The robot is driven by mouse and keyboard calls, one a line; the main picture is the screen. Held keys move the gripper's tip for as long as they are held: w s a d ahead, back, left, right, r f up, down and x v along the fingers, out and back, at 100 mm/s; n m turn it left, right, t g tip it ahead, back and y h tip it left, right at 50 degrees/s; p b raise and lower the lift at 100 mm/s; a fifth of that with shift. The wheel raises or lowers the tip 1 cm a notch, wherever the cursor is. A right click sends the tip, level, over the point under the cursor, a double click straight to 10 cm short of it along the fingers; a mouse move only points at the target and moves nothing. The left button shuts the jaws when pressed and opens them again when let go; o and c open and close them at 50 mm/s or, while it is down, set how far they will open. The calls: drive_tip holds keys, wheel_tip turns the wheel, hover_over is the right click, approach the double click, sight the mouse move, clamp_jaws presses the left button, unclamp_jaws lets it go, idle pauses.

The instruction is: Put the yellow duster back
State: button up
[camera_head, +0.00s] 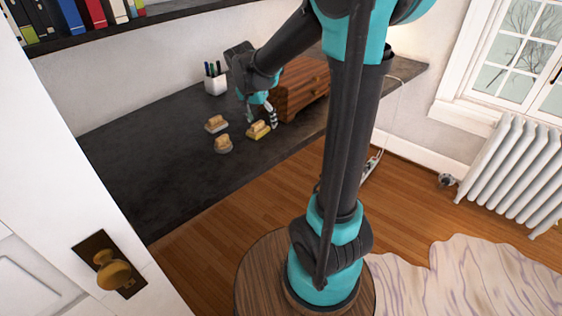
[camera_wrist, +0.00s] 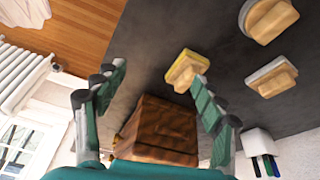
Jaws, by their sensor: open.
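The yellow duster (camera_head: 259,131), a yellow pad with a wooden handle, lies on the dark desktop (camera_head: 150,165) in front of a wooden box. My gripper (camera_head: 262,113) is open and empty, just above and behind it. In the wrist view the yellow duster (camera_wrist: 183,69) is beyond my gripper (camera_wrist: 158,77), beside the right fingertip, which slightly overlaps it in the picture. I cannot tell if they touch. The duster is not between the fingers.
Two similar dusters with grey pads, one farther back (camera_head: 216,123) and one nearer (camera_head: 223,144), lie left of the yellow one. The wooden box (camera_head: 300,88) stands close right of my gripper. A white pen cup (camera_head: 215,84) stands behind. The desk's left part is bare.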

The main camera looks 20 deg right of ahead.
drive_tip(key=s+d+f+n+y, duration=0.1)
drive_tip(key=s+f+n, duration=0.1)
drive_tip(key=s, duration=0.5)
drive_tip(key=s+d+f+n+t, duration=0.1)
drive_tip(key=s+f+n, duration=0.2)
drive_tip(key=s, duration=0.4)
drive_tip(key=s+d+f+n+y, duration=0.1)
drive_tip(key=s+d+f+n, duration=0.1)
drive_tip(key=s, duration=0.5)
wheel_tip(320, 180, down, 3)
drive_tip(key=shift+r+n+y, duration=0.1)
drive_tip(key=shift+n+y, duration=0.2)
drive_tip(key=shift+n, duration=0.2)
